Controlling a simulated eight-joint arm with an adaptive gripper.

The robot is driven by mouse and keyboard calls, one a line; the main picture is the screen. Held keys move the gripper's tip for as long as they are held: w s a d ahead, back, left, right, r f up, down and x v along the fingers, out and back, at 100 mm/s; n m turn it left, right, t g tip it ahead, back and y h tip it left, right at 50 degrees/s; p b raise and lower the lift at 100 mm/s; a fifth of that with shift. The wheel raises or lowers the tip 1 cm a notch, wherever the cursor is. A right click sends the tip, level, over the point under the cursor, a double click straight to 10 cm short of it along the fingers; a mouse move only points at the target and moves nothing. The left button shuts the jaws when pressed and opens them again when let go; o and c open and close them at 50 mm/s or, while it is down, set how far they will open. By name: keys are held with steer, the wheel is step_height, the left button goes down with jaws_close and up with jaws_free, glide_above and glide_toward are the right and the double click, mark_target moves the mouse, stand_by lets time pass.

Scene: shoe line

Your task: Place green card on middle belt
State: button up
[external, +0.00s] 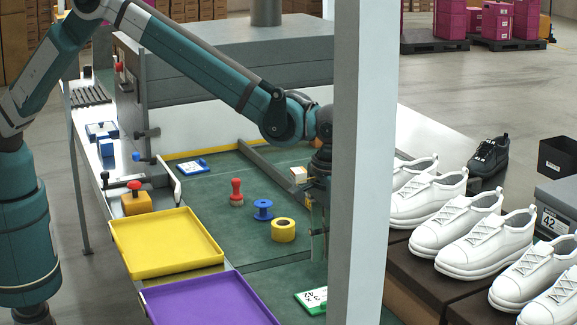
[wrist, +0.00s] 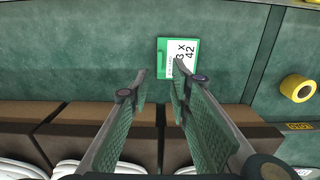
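The green card (external: 312,299) with a white printed label lies flat on the near green belt section, partly hidden by the grey pillar. It also shows in the wrist view (wrist: 162,57), just beyond my fingertips. My gripper (wrist: 161,72) is open and empty, with a gap between its two fingers; the right fingertip overlaps the card's lower edge in that view. In the external view my gripper (external: 318,240) hangs above the belt, partly behind the pillar.
A red stamp (external: 236,193), blue spool (external: 263,209) and yellow tape roll (external: 283,230) stand on the middle section. Yellow (external: 165,243) and purple (external: 210,302) trays lie at left. White shoes (external: 455,232) on brown boxes line the right. The grey pillar (external: 358,160) blocks some view.

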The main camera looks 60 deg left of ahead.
steer(key=w+a+r+t, duration=0.1)
steer(key=a+r, duration=0.6)
steer(key=a, duration=0.3)
steer(key=w+a+r+h, duration=0.1)
steer(key=a+r, duration=0.5)
steer(key=a, duration=0.4)
steer(key=a+r+t, duration=0.1)
steer(key=a+r, duration=0.6)
steer(key=a, duration=0.2)
steer(key=s+a+r+t, duration=0.1)
steer(key=s+a+r, duration=0.25)
steer(key=a, duration=0.65)
steer(key=s+a+r+t, duration=0.1)
steer(key=s+a+r, duration=0.25)
steer(key=a, duration=0.65)
steer(key=s+a+f+t, duration=0.1)
steer(key=s+a+f, duration=0.1)
steer(key=s+a, duration=0.9)
steer(key=s+a+f+t+y, duration=0.1)
steer(key=s+a+f+t, duration=0.1)
steer(key=s+a, duration=1)
steer(key=shift+s+a+f, duration=0.25)
steer(key=shift+a+f, duration=0.35)
steer(key=shift+f, duration=0.25)
steer(key=shift+f, duration=0.1)
